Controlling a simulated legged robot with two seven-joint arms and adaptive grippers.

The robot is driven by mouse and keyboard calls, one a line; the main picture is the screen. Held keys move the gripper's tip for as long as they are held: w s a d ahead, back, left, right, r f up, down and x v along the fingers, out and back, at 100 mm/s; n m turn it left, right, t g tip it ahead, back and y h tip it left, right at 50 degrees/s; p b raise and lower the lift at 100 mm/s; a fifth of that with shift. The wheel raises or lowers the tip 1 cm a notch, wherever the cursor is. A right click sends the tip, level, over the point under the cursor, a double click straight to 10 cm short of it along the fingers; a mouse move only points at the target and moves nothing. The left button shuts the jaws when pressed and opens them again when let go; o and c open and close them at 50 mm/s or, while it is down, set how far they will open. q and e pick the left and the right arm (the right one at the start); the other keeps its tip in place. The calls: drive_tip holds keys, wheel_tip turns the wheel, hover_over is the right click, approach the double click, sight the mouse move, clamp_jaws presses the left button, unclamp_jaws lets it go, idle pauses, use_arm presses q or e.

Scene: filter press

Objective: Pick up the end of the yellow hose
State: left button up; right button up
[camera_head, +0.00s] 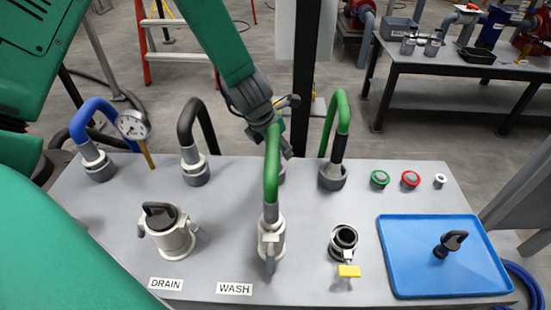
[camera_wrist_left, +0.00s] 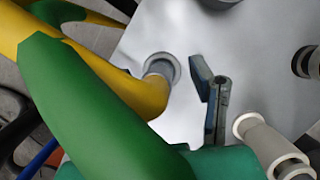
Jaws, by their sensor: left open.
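The yellow hose (camera_wrist_left: 110,75) shows in the left wrist view, running from the upper left and bending down into a grey socket (camera_wrist_left: 172,62) on the panel. In the head view it is largely hidden behind my arm and the front green hose. My left gripper (camera_head: 284,140) hangs over the middle of the panel, by the back row of sockets. In the left wrist view its fingers (camera_wrist_left: 210,88) are right of the yellow hose, apart from it and empty. My right gripper is not in view.
A green hose (camera_head: 271,168) stands in the WASH coupling (camera_head: 271,235), close to my gripper. Blue (camera_head: 92,112), black (camera_head: 188,118) and another green hose (camera_head: 341,112) stand along the back. A blue tray (camera_head: 400,275) with a black-handled cap lies at right.

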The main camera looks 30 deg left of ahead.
use_arm(q)
drive_tip(key=shift+s+a, duration=0.1)
drive_tip(key=shift+a, duration=0.45)
clamp_jaws()
drive_tip(key=shift+d, duration=0.15)
